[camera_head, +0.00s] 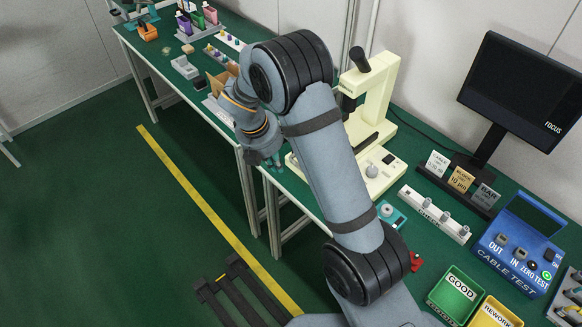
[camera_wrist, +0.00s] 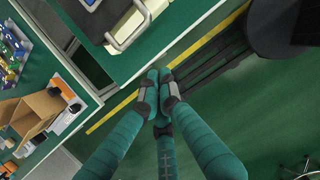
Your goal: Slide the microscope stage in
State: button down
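The cream microscope (camera_head: 382,92) stands on the green bench in the head view, with a dark eyepiece. My arm crosses in front of it and hides much of its base and its stage. A pale edge shows left of my arm. In the wrist view, a dark-rimmed frame with a curved grey bar (camera_wrist: 126,40) sits at the bench edge near the top; it looks like part of the stage, but I cannot tell how far out it is. My gripper (camera_wrist: 159,74) has its fingertips together, empty, over the floor below and right of that bar, apart from it.
A cardboard box (camera_wrist: 38,108) stands on the bench at left in the wrist view. Right of the microscope are a white holder strip (camera_head: 434,214), a monitor (camera_head: 522,88), a blue cable tester (camera_head: 518,250) and a green bin (camera_head: 455,294).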

jog(key=w+d+f+p, duration=0.1)
jog(key=w+d+f, duration=0.2)
jog(key=f, duration=0.3)
jog(key=shift+w+d, duration=0.4)
jog(key=shift+d, duration=0.05)
jog(key=shift+r, duration=0.1)
jog(key=w+d+p, duration=0.2)
jog(key=w+d, duration=0.1)
jog(key=d, duration=0.1)
jog(key=w+d+p, duration=0.2)
jog(key=w+d, duration=0.2)
jog(key=shift+p, duration=0.4)
